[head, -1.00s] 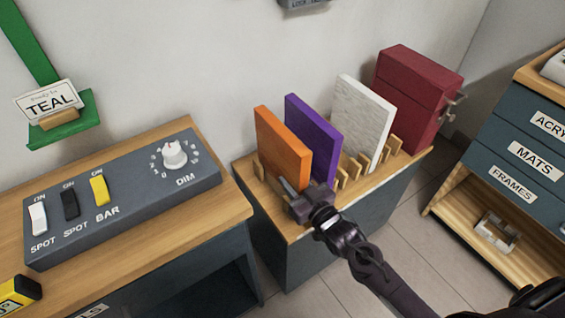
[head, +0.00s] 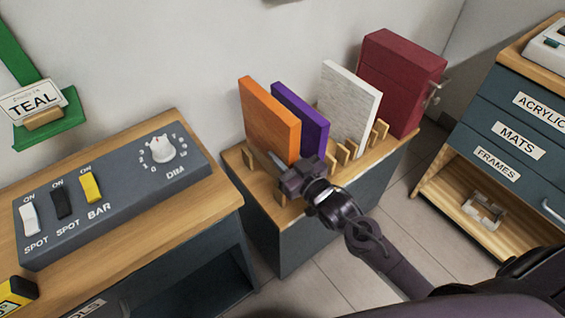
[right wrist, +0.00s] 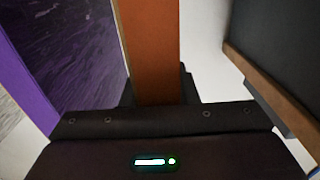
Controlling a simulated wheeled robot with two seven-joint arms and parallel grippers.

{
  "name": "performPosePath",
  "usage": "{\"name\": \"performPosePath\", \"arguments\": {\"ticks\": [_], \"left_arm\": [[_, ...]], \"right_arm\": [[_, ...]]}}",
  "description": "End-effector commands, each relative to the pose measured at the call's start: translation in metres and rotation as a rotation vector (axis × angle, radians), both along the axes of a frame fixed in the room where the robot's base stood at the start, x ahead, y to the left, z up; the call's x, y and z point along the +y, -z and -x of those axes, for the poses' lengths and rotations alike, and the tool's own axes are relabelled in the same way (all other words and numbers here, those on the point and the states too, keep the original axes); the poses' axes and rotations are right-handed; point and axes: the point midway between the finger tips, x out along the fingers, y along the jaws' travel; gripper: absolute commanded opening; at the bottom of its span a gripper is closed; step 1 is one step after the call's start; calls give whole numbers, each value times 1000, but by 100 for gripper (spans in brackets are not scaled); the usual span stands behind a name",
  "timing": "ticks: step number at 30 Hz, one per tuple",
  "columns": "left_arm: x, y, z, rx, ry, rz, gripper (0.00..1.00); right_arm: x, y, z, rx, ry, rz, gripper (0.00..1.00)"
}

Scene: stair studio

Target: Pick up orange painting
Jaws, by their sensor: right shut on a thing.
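The orange painting (head: 270,118) is an upright orange slab, raised above the wooden slotted rack (head: 235,155) in the head view. My right gripper (head: 283,166) is shut on its lower near edge. In the right wrist view the orange painting (right wrist: 150,50) stands between the fingers, its narrow edge facing the camera. The purple painting (head: 304,112) stands just to its right, partly hidden behind it. My left gripper is not in view.
A white painting (head: 348,100) and a dark red box (head: 402,80) stand further right along the rack. A grey switch panel (head: 110,195) sits on the left cabinet. A drawer cabinet (head: 510,135) stands at the right. Bare floor lies between the cabinets.

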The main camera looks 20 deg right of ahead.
Motion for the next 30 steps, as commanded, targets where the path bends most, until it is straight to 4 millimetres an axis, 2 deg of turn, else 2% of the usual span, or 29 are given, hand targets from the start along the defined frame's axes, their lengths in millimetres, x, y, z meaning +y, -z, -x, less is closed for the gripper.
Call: {"name": "performPosePath", "arguments": {"ticks": [1, 3, 12, 15, 21, 30], "left_arm": [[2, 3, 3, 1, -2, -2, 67], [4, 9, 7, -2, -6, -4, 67], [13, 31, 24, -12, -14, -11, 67], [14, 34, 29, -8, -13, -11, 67], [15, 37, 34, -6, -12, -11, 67], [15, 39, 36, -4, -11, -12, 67]], "right_arm": [[0, -16, 0, -5, -1, -1, 0], [0, -32, 0, -6, -1, 0, 0], [0, -104, 0, -7, 0, -1, 0], [0, -122, 0, -4, -1, 1, 0], [0, -142, 0, -3, 0, -1, 0], [0, -146, 0, -2, 0, -1, 0]]}}
